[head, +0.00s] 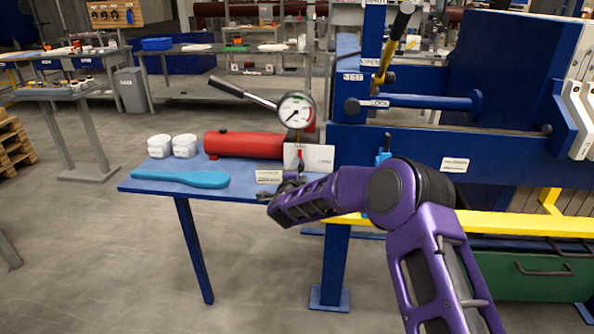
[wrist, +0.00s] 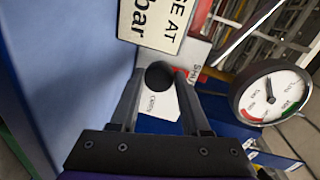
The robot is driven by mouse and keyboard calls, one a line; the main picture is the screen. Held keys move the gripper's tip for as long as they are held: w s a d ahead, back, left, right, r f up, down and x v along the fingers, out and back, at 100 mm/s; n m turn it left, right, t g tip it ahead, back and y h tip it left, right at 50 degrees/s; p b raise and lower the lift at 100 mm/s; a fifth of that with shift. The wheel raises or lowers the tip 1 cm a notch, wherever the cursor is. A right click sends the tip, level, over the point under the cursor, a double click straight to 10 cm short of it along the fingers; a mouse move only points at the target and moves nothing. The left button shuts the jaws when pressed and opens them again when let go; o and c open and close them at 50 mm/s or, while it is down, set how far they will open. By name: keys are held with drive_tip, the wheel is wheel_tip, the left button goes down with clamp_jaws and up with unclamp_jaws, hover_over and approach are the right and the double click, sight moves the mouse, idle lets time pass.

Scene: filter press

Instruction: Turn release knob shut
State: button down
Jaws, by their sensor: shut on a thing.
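The release knob (wrist: 159,75) is a round black knob between my fingertips in the wrist view. My gripper (wrist: 160,84) is shut on it, one finger at each side. In the head view my gripper (head: 284,186) is at the front of the blue pump table, and the knob is too small to make out there. Behind the knob is a white plate (head: 318,157) with a red mark; in the wrist view the plate (wrist: 155,103) carries partly hidden lettering. Which way the knob points is unclear.
A red cylinder (head: 240,145) with a pump lever (head: 240,92) and a pressure gauge (head: 296,111) stands behind my gripper. The blue press frame (head: 420,145) is at right.

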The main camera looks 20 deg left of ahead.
drive_tip(key=c, duration=0.7)
unclamp_jaws()
drive_tip(key=shift+o, duration=0.2)
drive_tip(key=shift+s, duration=0.1)
drive_tip(key=v, duration=1.7)
drive_tip(key=shift+p, duration=0.45)
drive_tip(key=shift+d+r, duration=0.1)
